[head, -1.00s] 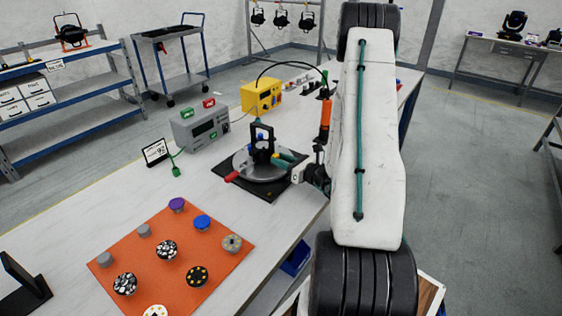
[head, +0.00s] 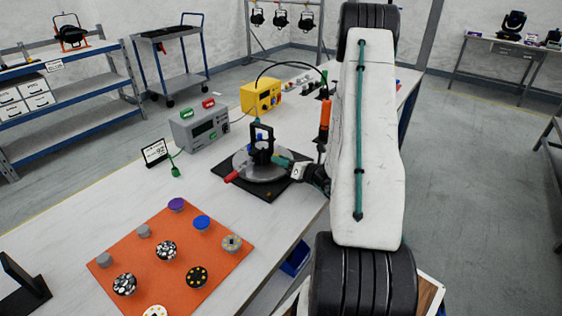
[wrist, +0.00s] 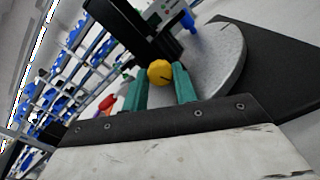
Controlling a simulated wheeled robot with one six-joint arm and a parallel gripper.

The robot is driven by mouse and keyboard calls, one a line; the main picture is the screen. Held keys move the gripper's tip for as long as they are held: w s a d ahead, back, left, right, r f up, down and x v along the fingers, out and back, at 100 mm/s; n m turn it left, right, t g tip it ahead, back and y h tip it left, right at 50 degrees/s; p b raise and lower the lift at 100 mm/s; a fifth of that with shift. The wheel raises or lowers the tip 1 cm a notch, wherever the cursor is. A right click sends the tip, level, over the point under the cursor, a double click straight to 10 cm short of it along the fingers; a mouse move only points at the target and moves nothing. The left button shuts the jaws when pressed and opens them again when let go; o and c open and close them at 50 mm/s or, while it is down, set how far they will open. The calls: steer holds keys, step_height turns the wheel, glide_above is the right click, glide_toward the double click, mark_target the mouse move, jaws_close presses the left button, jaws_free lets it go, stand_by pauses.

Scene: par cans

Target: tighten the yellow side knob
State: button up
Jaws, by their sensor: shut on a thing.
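The yellow side knob (wrist: 159,72) shows in the wrist view between the tips of my gripper's two teal fingers (wrist: 160,84). My gripper is shut on the knob. The knob sits on the side of a black upright fixture (head: 262,138), which stands on a round grey turntable (head: 247,168). In the head view, my gripper (head: 284,162) reaches the fixture from the right, and the knob is hidden there. A dark mark shows on the knob's face.
A red handle (head: 232,177) sticks out at the turntable's left front. A grey box (head: 200,128) and a yellow box (head: 262,95) stand behind. An orange mat (head: 150,240) with several knobs lies in front. A small sign (head: 155,152) stands at left.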

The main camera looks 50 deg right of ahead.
steer(key=o, duration=0.7)
steer(key=shift+s, duration=0.15)
steer(key=s, duration=0.5)
steer(key=s+d, duration=0.1)
steer(key=s, duration=0.1)
steer(key=shift+s+d, duration=0.1)
steer(key=shift+s, duration=0.15)
